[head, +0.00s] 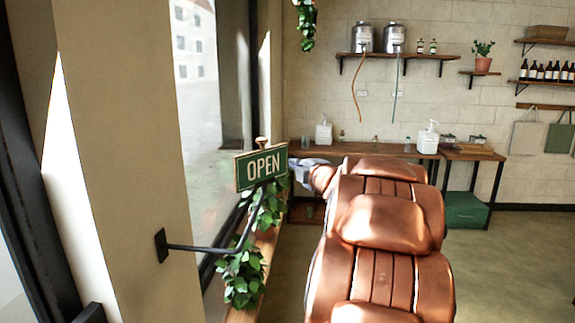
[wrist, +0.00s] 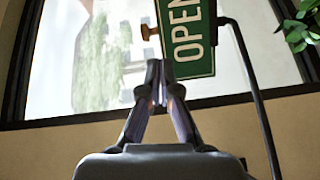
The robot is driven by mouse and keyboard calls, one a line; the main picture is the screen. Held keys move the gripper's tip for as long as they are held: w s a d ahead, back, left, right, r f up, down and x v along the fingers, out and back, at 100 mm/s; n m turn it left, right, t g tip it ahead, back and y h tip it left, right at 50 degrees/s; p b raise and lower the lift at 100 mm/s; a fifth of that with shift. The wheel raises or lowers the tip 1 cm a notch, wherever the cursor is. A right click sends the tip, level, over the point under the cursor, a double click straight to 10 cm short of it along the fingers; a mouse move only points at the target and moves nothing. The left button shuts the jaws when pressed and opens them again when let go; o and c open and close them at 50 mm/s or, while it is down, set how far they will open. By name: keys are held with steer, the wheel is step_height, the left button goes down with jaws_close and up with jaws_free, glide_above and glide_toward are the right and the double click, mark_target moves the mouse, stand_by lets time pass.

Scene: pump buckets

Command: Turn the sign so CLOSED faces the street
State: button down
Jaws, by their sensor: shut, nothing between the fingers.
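The sign (head: 261,167) is a green board with a pale border, and its OPEN side faces me in the head view. It hangs on a dark bracket (head: 200,248) fixed to the pillar by the window, with a small wooden knob (head: 262,142) on its top edge. In the wrist view the sign (wrist: 187,38) appears turned on its side, with the knob (wrist: 150,33) at its left. My gripper (wrist: 154,66) is shut and empty, its tips just below the sign in that picture; I cannot tell whether they touch it. The sign's other face is hidden.
The window (head: 205,110) is behind the sign, with leafy plants (head: 243,272) on the sill below. A brown leather chair (head: 385,222) fills the middle right. A wooden counter (head: 365,151) and shelves with pump buckets (head: 362,37) line the back wall. Floor is clear at right.

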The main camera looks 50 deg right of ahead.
steer(key=w+d+n+t+y+p, duration=0.1)
steer(key=w+d+n+p, duration=0.1)
steer(key=w+d, duration=0.5)
steer(key=shift+w+f+n+y+p, duration=0.35)
steer(key=shift+w+p, duration=0.5)
steer(key=shift+w, duration=0.45)
steer(key=shift+w+d, duration=0.1)
steer(key=shift+d, duration=0.05)
